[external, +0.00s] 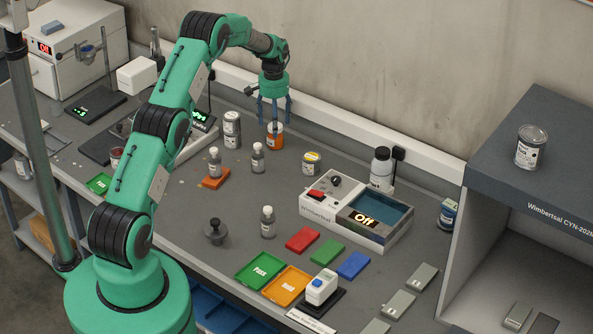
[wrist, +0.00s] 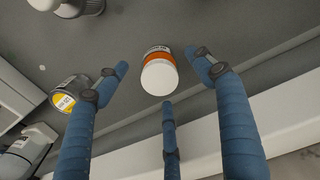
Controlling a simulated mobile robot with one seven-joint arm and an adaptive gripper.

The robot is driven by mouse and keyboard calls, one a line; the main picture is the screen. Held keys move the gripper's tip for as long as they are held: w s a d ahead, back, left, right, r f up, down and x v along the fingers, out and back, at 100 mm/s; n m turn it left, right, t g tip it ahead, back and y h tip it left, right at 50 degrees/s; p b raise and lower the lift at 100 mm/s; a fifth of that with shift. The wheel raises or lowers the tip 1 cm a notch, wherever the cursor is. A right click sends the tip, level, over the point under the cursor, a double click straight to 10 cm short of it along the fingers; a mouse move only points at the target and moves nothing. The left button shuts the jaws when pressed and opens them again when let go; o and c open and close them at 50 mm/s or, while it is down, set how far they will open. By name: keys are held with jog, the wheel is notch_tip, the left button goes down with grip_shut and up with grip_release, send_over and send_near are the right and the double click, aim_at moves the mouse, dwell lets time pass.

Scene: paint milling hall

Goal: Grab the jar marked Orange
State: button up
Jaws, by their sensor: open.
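The orange jar (external: 275,136) stands upright on the grey bench near the back wall, with an orange band and a pale label. In the wrist view the jar (wrist: 159,72) shows its white lid and orange side, with label text too small to read. My gripper (external: 273,104) points down just above the jar in the external view. Its blue fingers (wrist: 163,85) are spread open around the jar's place in the wrist view, and nothing is held. I cannot tell whether any finger touches the jar.
A yellow-labelled jar (external: 311,163) stands to the right, and a taller grey can (external: 232,129) to the left. Small bottles (external: 258,158) stand in front. A low white ledge (external: 330,120) runs along the wall behind. A Wimbertsal bath unit (external: 325,195) sits further right.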

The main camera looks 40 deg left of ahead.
aim_at(278, 143)
jog(key=shift+f, duration=0.75)
jog(key=shift+d+f, duration=0.1)
jog(key=shift+f, duration=2.5)
jog(key=shift+c, duration=0.3)
jog(key=c, duration=1.3)
